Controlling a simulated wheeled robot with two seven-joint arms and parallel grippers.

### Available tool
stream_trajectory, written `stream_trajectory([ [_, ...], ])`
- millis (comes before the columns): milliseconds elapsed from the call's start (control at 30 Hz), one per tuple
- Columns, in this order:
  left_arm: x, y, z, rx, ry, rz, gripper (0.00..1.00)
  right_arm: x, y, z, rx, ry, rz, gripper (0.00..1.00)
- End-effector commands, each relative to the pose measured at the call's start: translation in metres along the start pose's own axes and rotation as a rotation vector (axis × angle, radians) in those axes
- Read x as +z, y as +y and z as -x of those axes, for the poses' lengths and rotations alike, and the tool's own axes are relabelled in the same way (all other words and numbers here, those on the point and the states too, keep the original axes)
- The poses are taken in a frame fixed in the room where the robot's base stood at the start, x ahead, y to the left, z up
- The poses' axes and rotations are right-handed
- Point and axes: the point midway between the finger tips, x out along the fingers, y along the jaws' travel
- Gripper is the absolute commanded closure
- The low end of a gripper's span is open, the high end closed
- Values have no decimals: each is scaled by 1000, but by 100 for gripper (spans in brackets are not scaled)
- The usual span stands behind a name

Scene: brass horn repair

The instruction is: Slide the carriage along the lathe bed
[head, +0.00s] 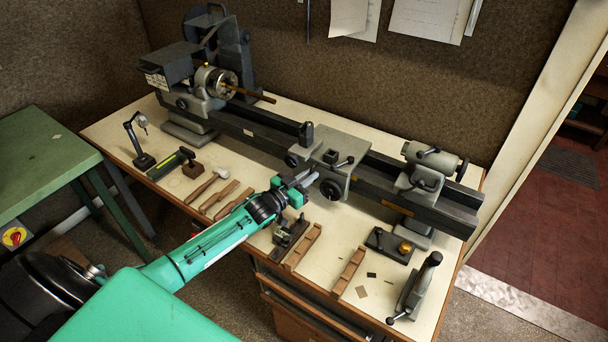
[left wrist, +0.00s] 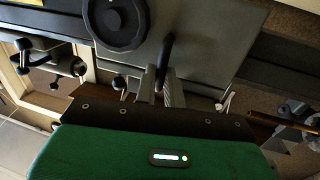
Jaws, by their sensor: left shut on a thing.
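The grey carriage (head: 335,158) sits across the long dark lathe bed (head: 252,124), right of the bed's middle. A black handwheel (head: 331,189) is on its front; it also shows at the top of the left wrist view (left wrist: 118,22). My left gripper (head: 310,179) reaches the carriage front, just left of the handwheel in the head view. In the left wrist view its fingers (left wrist: 165,90) are shut on a dark upright handle (left wrist: 166,52) on the carriage front. The fingers mostly hide the handle in the head view. My right gripper is not in view.
The headstock chuck (head: 217,82) with a brass rod (head: 250,94) is left of the carriage. The tailstock (head: 430,166) is to the right. Bare bed lies on both sides. Wooden blocks (head: 303,246) and hand tools lie on the bench top below my arm.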

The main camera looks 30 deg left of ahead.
Motion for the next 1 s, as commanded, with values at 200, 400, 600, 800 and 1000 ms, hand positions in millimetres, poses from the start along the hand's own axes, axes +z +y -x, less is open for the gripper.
stream_trajectory([
  [200, 1, 2, 0, 2, 0, 1, 100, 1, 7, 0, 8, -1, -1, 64],
  [400, 1, 1, 0, 1, 0, 1, 72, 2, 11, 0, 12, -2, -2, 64],
  [600, 0, 0, 0, 0, 0, 0, 68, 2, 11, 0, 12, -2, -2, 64],
  [800, 1, 0, 4, 0, -1, 0, 68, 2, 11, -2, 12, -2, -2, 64],
  [1000, 4, 0, 27, 0, -1, 0, 68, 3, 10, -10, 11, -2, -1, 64],
])
